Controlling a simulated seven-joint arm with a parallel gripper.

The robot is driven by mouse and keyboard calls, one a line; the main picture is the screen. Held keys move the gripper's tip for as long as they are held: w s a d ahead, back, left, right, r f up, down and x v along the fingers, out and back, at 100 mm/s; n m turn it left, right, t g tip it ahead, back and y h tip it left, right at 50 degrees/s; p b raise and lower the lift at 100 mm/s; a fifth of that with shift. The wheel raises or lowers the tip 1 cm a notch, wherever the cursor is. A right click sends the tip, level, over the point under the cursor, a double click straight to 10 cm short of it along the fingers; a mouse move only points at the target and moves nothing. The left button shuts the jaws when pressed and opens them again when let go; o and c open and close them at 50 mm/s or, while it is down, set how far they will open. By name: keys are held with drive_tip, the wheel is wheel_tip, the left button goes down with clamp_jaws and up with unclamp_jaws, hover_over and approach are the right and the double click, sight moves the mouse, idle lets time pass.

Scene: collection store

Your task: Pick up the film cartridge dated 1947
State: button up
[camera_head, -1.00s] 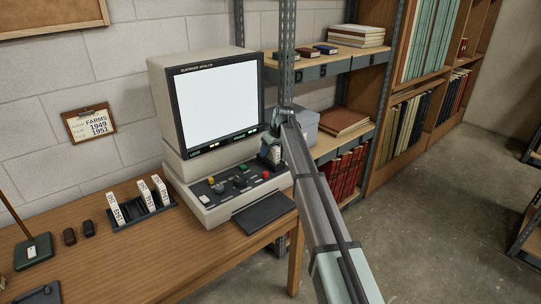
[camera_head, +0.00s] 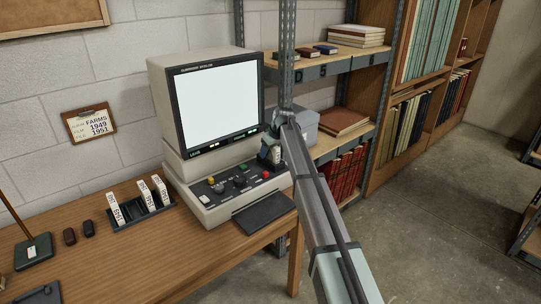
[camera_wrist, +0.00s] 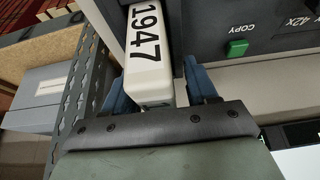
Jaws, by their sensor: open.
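A white cartridge marked 1947 (camera_wrist: 148,48) shows in the wrist view, its near end between the two blue fingers of my gripper (camera_wrist: 157,72). The jaws are open and a gap shows on the right side; I cannot tell whether the left finger touches it. In the head view my gripper (camera_head: 270,152) is at the right side of the microfilm reader (camera_head: 160,120), just above its control panel. A small pale part of the cartridge (camera_head: 277,155) shows there.
A dark rack (camera_head: 136,218) with several white cartridges stands on the wooden desk (camera_head: 150,262), left of the reader. A metal shelf post (camera_head: 287,60) and a grey box (camera_head: 305,125) are close behind my gripper. A clipboard (camera_head: 88,125) on the wall reads FARMS, 1949, 1951.

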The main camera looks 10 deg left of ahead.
clamp_jaws()
idle(0.4)
